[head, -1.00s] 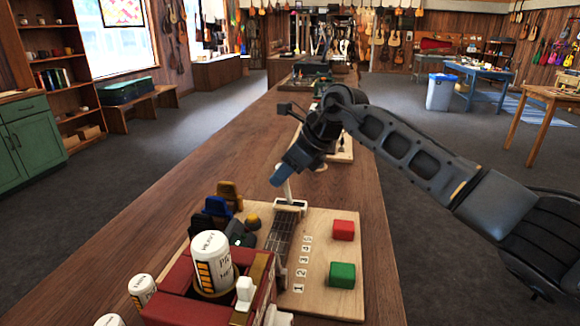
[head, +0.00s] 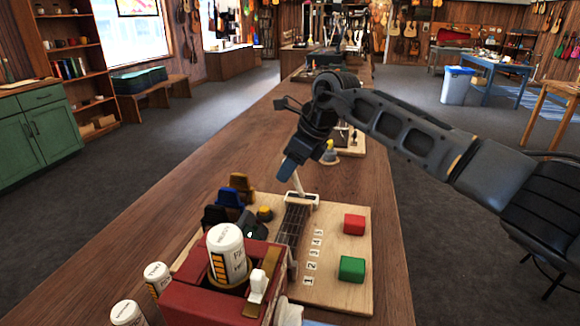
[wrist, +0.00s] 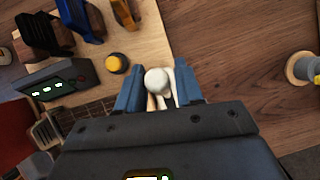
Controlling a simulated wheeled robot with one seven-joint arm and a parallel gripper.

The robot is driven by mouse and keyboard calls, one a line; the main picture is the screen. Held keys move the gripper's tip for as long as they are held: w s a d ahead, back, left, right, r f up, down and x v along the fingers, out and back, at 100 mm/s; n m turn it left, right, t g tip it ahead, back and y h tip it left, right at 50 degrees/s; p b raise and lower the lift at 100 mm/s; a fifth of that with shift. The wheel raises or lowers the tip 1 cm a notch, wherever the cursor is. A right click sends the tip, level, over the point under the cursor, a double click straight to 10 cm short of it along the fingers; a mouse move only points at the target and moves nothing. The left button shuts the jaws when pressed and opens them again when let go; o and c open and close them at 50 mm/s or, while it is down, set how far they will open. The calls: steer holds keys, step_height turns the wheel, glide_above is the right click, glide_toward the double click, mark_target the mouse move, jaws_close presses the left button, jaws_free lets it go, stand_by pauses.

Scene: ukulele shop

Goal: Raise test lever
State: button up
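The test lever is a white stick with a round knob, rising from a white base (head: 302,201) at the far end of the fretboard (head: 291,232) on a wooden board. In the head view the lever's lower part (head: 297,184) shows below my gripper (head: 290,172) and leans slightly left. In the wrist view the white knob (wrist: 157,80) sits between the two blue fingers of my gripper (wrist: 159,92). The fingers stand apart on either side, with a thin gap visible on the right. Whether the left finger touches the knob is unclear.
A red box (head: 215,300) with a white canister (head: 227,252) stands at the near end. A green block (head: 352,268), a red block (head: 354,224), a yellow button (head: 265,213) and coloured clamps (head: 240,185) are on the board. A spool (head: 329,157) stands beyond it.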

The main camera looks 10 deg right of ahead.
steer(key=shift+o, duration=1)
steer(key=b+v, duration=0.1)
steer(key=v, duration=0.6)
steer(key=shift+d+r, duration=0.15)
steer(key=shift+r, duration=0.2)
steer(key=shift+s, duration=0.1)
steer(key=shift+d, duration=0.1)
